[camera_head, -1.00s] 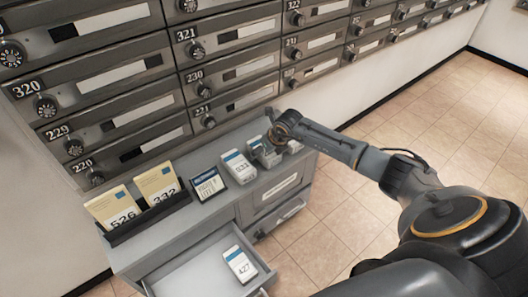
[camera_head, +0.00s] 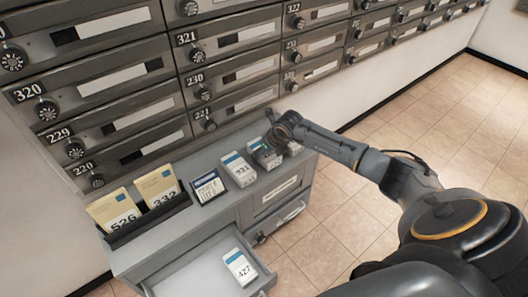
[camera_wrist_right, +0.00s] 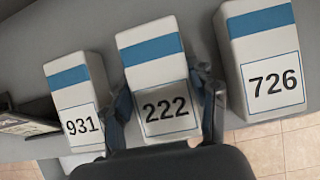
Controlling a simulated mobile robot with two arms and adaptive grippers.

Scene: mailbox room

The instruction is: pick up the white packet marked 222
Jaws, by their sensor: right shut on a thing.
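The white packet marked 222 (camera_wrist_right: 158,65), with a blue stripe, stands between the two fingers of my right gripper (camera_wrist_right: 166,104) in the right wrist view. The fingers press on both its sides, so the gripper is shut on it. In the head view my right gripper (camera_head: 268,155) is at the right part of the cabinet top, and it mostly hides this packet. The packet appears to be still at the cabinet top; I cannot tell whether it touches it. My left gripper is not in view.
White packet 931 (camera_wrist_right: 75,95) stands close on the left and packet 726 (camera_wrist_right: 262,55) on the right. A small sign (camera_head: 208,188), a tray with yellow envelopes (camera_head: 150,217) and an open drawer with packet 427 (camera_head: 240,267) are further left. Mailboxes (camera_head: 120,85) rise behind.

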